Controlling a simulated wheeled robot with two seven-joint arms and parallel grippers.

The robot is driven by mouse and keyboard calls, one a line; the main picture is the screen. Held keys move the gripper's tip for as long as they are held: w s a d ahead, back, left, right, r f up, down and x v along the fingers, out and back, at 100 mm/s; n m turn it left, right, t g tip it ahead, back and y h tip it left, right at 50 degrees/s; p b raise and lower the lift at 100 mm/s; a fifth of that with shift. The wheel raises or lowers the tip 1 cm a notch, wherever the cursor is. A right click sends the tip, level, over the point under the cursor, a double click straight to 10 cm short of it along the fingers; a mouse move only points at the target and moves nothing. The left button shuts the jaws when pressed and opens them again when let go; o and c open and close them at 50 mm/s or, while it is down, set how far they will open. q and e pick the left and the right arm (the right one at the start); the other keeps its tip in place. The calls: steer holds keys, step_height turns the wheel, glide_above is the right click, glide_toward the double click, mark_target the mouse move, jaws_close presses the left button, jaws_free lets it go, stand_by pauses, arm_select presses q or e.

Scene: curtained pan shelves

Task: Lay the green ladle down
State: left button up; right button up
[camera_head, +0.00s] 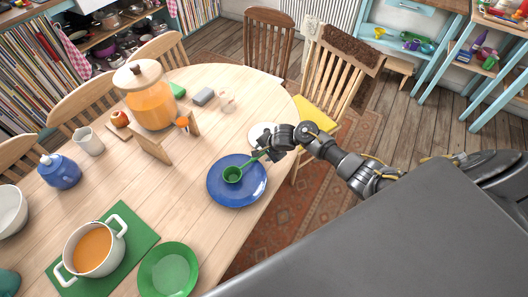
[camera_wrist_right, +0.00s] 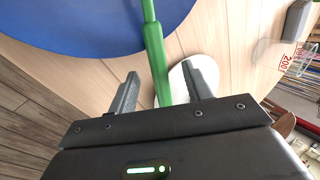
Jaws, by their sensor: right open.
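The green ladle (camera_head: 233,174) has its bowl over the blue plate (camera_head: 225,198) near the table's right edge. Its handle points up and right, towards my right gripper (camera_head: 268,150). In the right wrist view, the green handle (camera_wrist_right: 154,50) runs between the two spread fingers of my open right gripper (camera_wrist_right: 160,72), with space on both sides. The blue plate (camera_wrist_right: 80,25) fills the upper left there. The ladle bowl is outside that view. My left gripper is in neither view.
A white saucer (camera_head: 262,131) lies just behind the handle. A green bowl (camera_head: 168,270), a white pot of orange soup (camera_head: 92,248) and a glass drink dispenser on a wooden stand (camera_head: 152,138) stand on the table (camera_head: 165,205). A chair (camera_head: 322,95) stands beyond the right edge.

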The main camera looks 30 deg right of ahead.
steer(key=p+v, duration=0.3)
steer(key=v, duration=0.7)
steer(key=shift+s+r, duration=0.2)
steer(key=shift+r, duration=0.15)
steer(key=shift+d, duration=0.1)
